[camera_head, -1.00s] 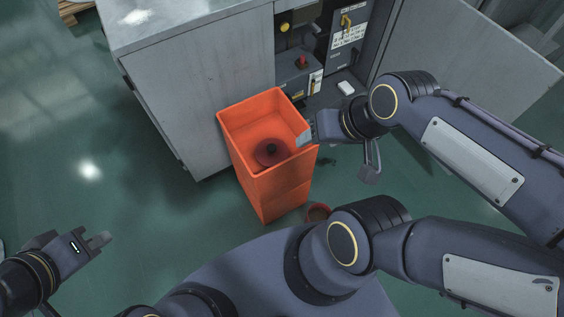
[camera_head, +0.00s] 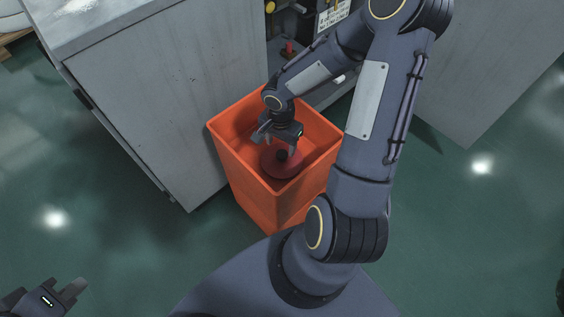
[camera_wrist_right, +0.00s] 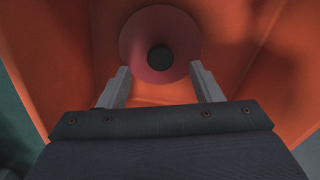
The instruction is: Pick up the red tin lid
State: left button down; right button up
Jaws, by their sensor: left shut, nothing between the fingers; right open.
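The red tin lid (camera_head: 288,168) is a dark red disc with a black knob (camera_head: 282,155). It lies inside the orange bin (camera_head: 222,140). In the right wrist view the lid (camera_wrist_right: 139,39) shows ahead of the fingers, its black knob (camera_wrist_right: 160,59) roughly in line with the gap between them. My right gripper (camera_head: 279,146) is inside the bin's mouth, just above the lid, open with nothing between its fingers (camera_wrist_right: 160,86). Whether a finger touches the lid I cannot tell. My left gripper (camera_head: 78,289) is shut and empty at the lower left, far from the bin.
A grey metal cabinet (camera_head: 160,110) stands close at the bin's left. Behind the bin is an open machine bay with a red button (camera_head: 289,47) and a sign. A grey panel (camera_head: 480,70) stands at the right. Green floor (camera_head: 110,240) is free at the left.

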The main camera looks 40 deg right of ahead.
aim_at(282, 154)
jog(key=f, duration=0.2)
jog(key=f+b, duration=0.1)
jog(key=f, duration=0.2)
jog(key=shift+w+d+f, duration=0.1)
jog(key=shift+d+f, duration=0.1)
jog(key=shift+f, duration=0.1)
grip_shut()
